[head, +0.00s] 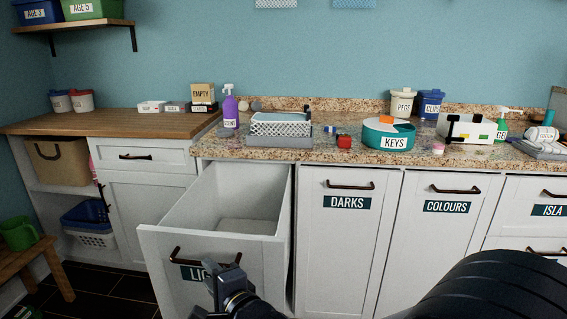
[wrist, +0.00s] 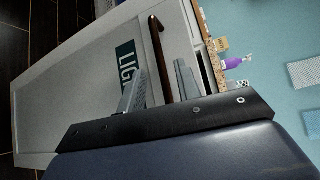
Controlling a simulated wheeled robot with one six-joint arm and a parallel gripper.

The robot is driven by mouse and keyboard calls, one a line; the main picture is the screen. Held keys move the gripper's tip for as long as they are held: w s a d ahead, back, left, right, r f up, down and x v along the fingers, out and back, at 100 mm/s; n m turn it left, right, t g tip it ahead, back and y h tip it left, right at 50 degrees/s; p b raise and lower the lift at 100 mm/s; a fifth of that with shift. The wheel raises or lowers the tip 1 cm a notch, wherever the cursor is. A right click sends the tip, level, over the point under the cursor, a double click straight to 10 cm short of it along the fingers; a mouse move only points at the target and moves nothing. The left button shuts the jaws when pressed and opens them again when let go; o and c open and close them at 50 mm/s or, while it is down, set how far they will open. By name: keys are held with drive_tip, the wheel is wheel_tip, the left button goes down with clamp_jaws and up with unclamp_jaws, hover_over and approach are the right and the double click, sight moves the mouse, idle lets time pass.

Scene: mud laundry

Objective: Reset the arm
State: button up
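My gripper (head: 226,280) is in front of the pulled-out white bin drawer (head: 160,240), near the right end of its dark bar handle (head: 190,259). In the wrist view the two fingers of my gripper (wrist: 158,85) are apart, with the handle (wrist: 157,45) showing between them. I cannot tell whether either finger touches it. The drawer's label (wrist: 126,62) starts with "LIG" and is partly hidden by my gripper. The drawer stands open and its inside looks empty.
Shut fronts marked DARKS (head: 347,240) and COLOURS (head: 440,240) stand to the right. The granite counter (head: 330,154) above holds a purple spray bottle (head: 230,107), a white basket and a teal KEYS tub (head: 388,135). A small wooden stool (head: 40,262) is at the far left.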

drive_tip(key=x, duration=0.6)
drive_tip(key=shift+b, duration=0.3)
drive_tip(key=shift+w, duration=0.4)
drive_tip(key=shift+s, duration=0.1)
